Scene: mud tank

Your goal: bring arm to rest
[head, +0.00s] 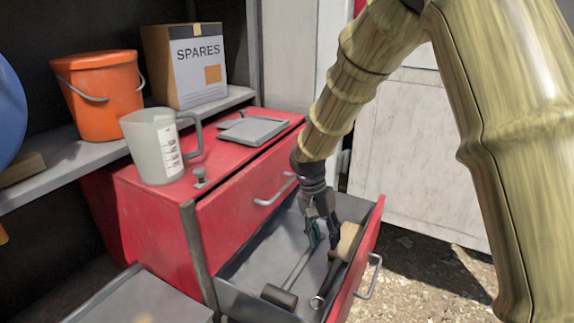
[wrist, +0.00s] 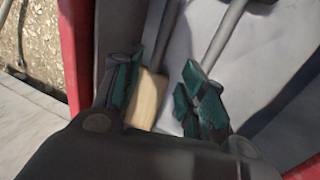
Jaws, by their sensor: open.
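My gripper (head: 322,241) hangs at the end of my arm, pointing down into the open drawer (head: 238,295) of the red cabinet (head: 245,200). Its teal-padded fingers are apart in the wrist view (wrist: 162,72), with nothing held between them. A tool with a pale wooden part (head: 347,241) lies in the drawer close beside the fingers; the wooden part (wrist: 148,95) shows past the left finger in the wrist view. Whether the fingers touch it, I cannot tell. A mallet-like tool with a dark head (head: 279,297) and grey shaft lies to the left.
On the cabinet top stand a measuring jug (head: 150,150), a grey tray (head: 254,131) and a small knob-like piece (head: 200,178). An orange bucket (head: 100,100) and a SPARES box (head: 190,80) stand on the shelf behind. The drawer walls surround my gripper; open ground lies right.

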